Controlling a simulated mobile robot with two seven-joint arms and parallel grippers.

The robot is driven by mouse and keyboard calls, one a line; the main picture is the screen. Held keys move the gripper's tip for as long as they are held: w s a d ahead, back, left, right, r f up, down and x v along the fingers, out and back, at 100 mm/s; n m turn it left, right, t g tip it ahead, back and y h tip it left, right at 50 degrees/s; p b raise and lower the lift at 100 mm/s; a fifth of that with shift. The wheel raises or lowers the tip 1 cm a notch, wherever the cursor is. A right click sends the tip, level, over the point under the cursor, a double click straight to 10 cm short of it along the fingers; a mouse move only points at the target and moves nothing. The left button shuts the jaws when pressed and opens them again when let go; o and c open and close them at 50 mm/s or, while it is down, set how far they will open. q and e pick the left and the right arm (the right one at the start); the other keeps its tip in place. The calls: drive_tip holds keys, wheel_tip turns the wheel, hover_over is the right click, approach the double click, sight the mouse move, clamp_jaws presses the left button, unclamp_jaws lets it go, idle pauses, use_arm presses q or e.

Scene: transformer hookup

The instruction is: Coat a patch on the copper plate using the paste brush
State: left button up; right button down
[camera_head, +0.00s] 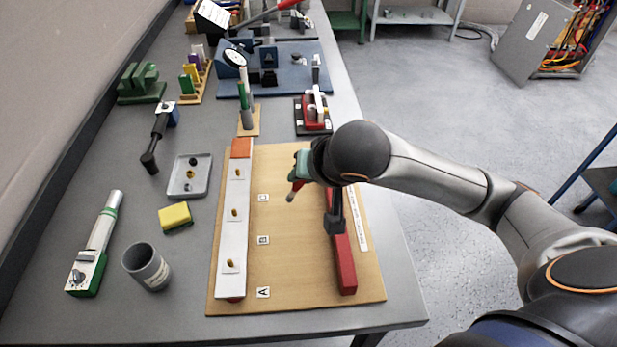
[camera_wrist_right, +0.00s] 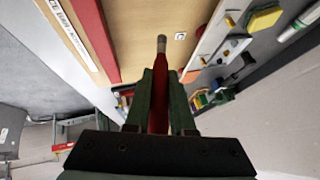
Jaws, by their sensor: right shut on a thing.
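My right gripper (camera_head: 300,172) is shut on the red handle of the paste brush (camera_head: 296,187), over the far part of the wooden board. In the right wrist view the red handle (camera_wrist_right: 158,118) lies between the gripper's fingers (camera_wrist_right: 160,95), and the grey tip points away from them. An orange-brown, copper-coloured plate (camera_head: 241,148) is at the far end of the long white bar, left of the brush. The brush tip is apart from it. I cannot make out paste on the tip. My left gripper is not in view.
The white bar (camera_head: 232,245) with brass studs and a red bar (camera_head: 342,262) lie on the wooden board (camera_head: 290,285). A grey cup (camera_head: 147,266), yellow sponge (camera_head: 175,217) and grey tray (camera_head: 180,189) stand left. A red-handled clamp (camera_head: 315,112) stands beyond the board.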

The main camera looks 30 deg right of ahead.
drive_tip(key=w+a+r+n+y+p, duration=0.1)
drive_tip(key=w+r+y, duration=0.1)
drive_tip(key=w, duration=0.8)
drive_tip(key=w+a+r+n+y+p, duration=0.1)
drive_tip(key=w+r+n+y+p, duration=0.15)
drive_tip(key=w, duration=0.65)
use_arm(q)
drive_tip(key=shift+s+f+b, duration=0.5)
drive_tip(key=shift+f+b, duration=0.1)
drive_tip(key=shift+b, duration=1.8)
use_arm(e)
drive_tip(key=shift+m, duration=0.55)
drive_tip(key=shift+a+f, duration=0.15)
drive_tip(key=shift+f, duration=2.05)
drive_tip(key=shift+f, duration=0.4)
